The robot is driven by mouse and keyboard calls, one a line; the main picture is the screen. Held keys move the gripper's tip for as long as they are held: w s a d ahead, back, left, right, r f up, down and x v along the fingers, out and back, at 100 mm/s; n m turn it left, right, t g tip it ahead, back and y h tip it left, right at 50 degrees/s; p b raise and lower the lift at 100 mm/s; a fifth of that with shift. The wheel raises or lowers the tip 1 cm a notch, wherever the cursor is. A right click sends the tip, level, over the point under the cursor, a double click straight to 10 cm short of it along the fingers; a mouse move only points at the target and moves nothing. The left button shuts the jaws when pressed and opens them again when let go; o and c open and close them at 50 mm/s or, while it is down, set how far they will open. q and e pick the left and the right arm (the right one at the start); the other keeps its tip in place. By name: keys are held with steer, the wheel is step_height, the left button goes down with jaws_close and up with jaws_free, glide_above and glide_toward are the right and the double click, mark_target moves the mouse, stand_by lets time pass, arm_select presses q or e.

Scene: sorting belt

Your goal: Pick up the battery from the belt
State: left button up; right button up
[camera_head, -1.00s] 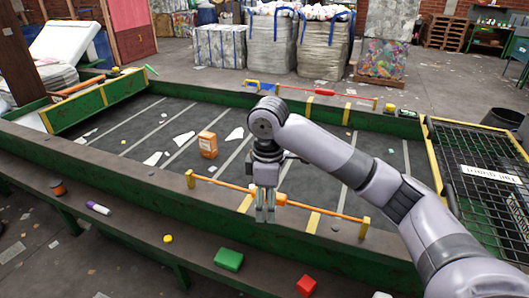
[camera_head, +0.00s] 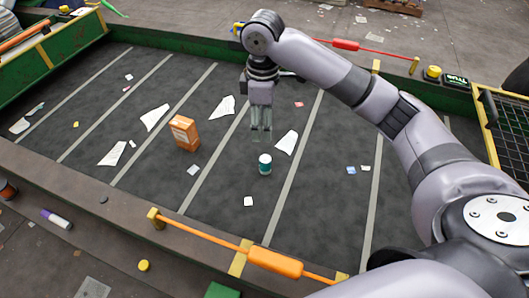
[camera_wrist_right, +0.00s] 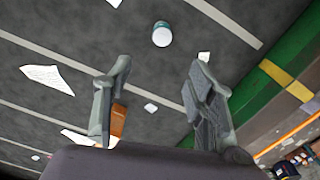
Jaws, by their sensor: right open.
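A small teal cylinder with a white top (camera_head: 265,164), which looks like the battery, stands upright on the dark belt (camera_head: 225,175). It also shows near the top middle of the right wrist view (camera_wrist_right: 161,34), ahead of the fingers. My right gripper (camera_head: 261,135) hangs fingers down above the belt, just beyond the cylinder in the head view and apart from it. In the right wrist view its two fingers (camera_wrist_right: 160,78) are spread with nothing between them. My left gripper is not in view.
An orange box (camera_head: 185,133) stands on the belt left of the cylinder. White scraps (camera_head: 286,142) and small bits lie around. An orange pull-cord bar (camera_head: 275,262) runs along the near rail, and a red one (camera_head: 345,44) along the far side. The belt around the cylinder is mostly clear.

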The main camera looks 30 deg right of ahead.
glide_above(264, 158)
steer(key=f, duration=0.5)
steer(key=shift+s+a+f+p, duration=0.1)
steer(key=shift+s+f+p, duration=0.15)
steer(key=shift+p, duration=0.15)
steer(key=f, duration=0.4)
steer(key=shift+w+f+p, duration=0.2)
steer(key=shift+p, duration=0.1)
steer(key=shift+f, duration=0.5)
step_height(264, 158, down, 4)
steer(key=shift+f+p, duration=0.2)
steer(key=shift+p, duration=0.55)
steer(key=shift+f, duration=0.4)
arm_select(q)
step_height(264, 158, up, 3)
arm_select(e)
steer(key=shift+c, duration=0.7)
jaws_close()
